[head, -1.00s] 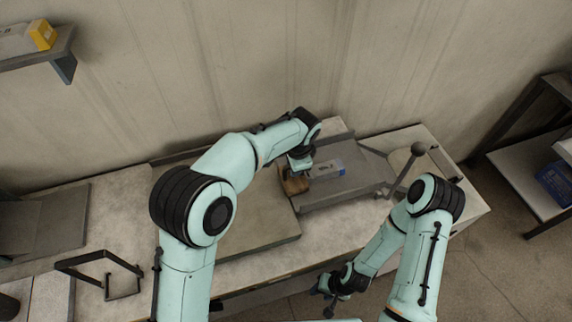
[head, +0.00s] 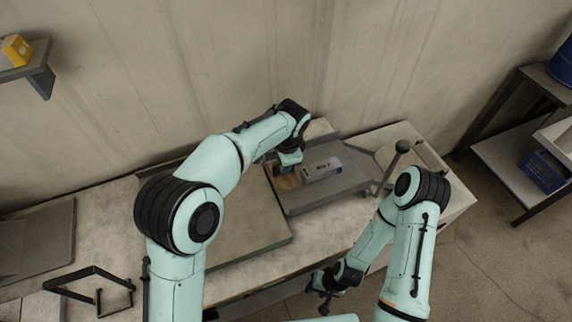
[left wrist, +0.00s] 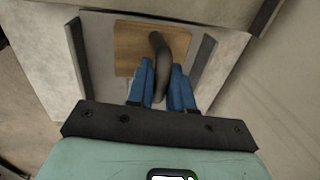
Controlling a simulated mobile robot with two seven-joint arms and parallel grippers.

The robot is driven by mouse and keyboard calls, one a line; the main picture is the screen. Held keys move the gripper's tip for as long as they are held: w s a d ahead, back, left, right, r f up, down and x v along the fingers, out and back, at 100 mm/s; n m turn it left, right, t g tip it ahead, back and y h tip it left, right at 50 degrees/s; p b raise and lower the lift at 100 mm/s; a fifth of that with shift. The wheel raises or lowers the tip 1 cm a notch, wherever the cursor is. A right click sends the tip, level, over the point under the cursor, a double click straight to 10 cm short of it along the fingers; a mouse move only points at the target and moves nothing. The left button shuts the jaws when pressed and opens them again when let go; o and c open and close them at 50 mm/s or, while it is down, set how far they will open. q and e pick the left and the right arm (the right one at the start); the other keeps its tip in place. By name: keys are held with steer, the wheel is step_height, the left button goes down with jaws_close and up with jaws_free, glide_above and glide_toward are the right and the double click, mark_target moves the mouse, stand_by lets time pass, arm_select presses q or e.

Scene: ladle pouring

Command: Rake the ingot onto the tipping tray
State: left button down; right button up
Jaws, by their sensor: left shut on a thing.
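The ingot (head: 322,168) is a pale grey bar with a blue far end and dark lettering. It lies on the grey tipping tray (head: 318,197), which has low raised sides. My left gripper (left wrist: 162,85) is shut on the dark curved handle of the rake (left wrist: 131,45), a wooden block. In the head view the rake block (head: 285,182) is over the left part of the tray, at the ingot's left end. In the left wrist view the ingot is hidden. My right gripper (head: 322,292) hangs past the bench's front edge, looking open and empty.
A lever with a ball knob (head: 402,147) stands at the tray's right. A wide grey slab (head: 245,225) lies left of the tray. A black frame (head: 92,283) is at the far left. The wall closes off the back. A shelf rack (head: 515,160) stands right.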

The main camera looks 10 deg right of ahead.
arm_select(q)
steer(key=shift+r, duration=0.35)
steer(key=shift+s+a+r, duration=0.1)
steer(key=shift+s+r, duration=0.05)
steer(key=shift+r, duration=0.4)
steer(key=shift+s+a+r, duration=0.1)
steer(key=shift+s+r, duration=0.05)
steer(key=shift+r, duration=0.35)
steer(key=shift+w+a+r, duration=0.1)
steer(key=shift+r, duration=0.6)
